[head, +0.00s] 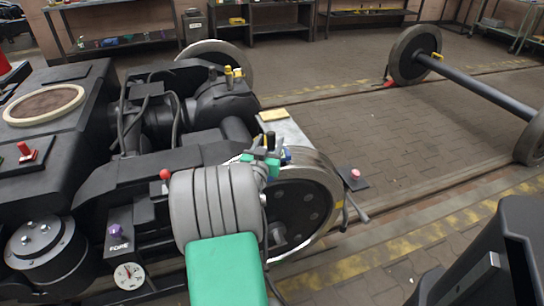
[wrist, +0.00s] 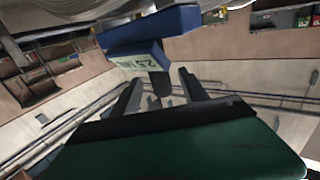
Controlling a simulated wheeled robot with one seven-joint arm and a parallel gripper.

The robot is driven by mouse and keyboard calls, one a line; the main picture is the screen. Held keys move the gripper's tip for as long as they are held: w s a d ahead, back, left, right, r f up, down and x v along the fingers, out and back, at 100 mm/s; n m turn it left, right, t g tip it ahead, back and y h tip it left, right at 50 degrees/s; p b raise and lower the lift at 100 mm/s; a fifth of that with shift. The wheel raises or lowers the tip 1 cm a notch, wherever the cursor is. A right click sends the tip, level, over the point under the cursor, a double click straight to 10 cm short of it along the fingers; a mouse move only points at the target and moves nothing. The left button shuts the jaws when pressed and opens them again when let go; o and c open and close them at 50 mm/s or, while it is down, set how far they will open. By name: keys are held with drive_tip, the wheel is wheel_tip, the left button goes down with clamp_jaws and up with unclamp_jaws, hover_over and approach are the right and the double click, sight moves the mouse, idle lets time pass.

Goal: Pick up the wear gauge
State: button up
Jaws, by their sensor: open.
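A blue device with a pale face bearing dark digits, which looks like the wear gauge (wrist: 165,29), is at the upper middle of the wrist view. A small blue part, likely the same gauge (head: 286,156), shows beside my gripper in the head view, mostly hidden. My gripper (wrist: 160,80) is open in the wrist view, its two dark fingers apart, with the gauge beyond their tips. I see no gauge between the fingers. In the head view my gripper (head: 268,143) is over the near wheel's top, by a grey plate (head: 291,130).
A yellow block (head: 273,114) lies on the grey plate's far end. The dark bogie frame (head: 150,165) fills the left, with a large wheel (head: 303,205) at its right. A loose wheelset (head: 480,85) stands at the upper right. The paved floor (head: 380,120) between is mostly clear.

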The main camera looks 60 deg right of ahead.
drive_tip(key=shift+w+d, duration=0.25)
drive_tip(key=shift+d, duration=0.9)
drive_tip(key=shift+c, duration=0.5)
clamp_jaws()
